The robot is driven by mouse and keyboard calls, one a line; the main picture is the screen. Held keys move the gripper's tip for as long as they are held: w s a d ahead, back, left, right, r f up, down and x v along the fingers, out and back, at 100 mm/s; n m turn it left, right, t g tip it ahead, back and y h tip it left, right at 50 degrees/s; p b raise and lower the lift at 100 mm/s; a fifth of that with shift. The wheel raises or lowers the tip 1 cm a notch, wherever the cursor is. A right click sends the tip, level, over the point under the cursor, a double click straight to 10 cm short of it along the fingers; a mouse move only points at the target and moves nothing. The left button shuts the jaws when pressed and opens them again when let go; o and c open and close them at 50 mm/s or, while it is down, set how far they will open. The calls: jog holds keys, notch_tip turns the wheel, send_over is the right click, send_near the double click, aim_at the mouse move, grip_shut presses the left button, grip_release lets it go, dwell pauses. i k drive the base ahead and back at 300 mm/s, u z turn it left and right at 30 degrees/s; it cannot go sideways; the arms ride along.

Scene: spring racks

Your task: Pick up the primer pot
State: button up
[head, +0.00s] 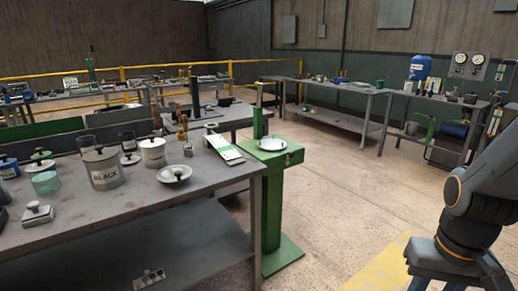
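Several lidded pots stand on the near grey bench (200,187) at the left. A large grey pot (104,173) is marked BLACK. A smaller white pot (153,154) with a dark-knobbed lid stands behind it to the right; its marking is too small to read. A teal pot (45,180) and a blue-lidded pot (8,168) stand further left. I cannot tell which of these is the primer pot, as no such label is readable. My arm shows at the right edge, away from the bench. My gripper is out of view.
A shallow lidded dish (174,174) and a small square lidded box (37,214) sit near the bench's front. A green stand (273,200) holding a white plate (271,144) stands off the bench's right end. Open floor (335,190) lies right of it.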

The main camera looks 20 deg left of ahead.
aim_at(86, 144)
jog(key=u, duration=1)
jog(key=i, duration=0.9)
jog(key=u, duration=0.9)
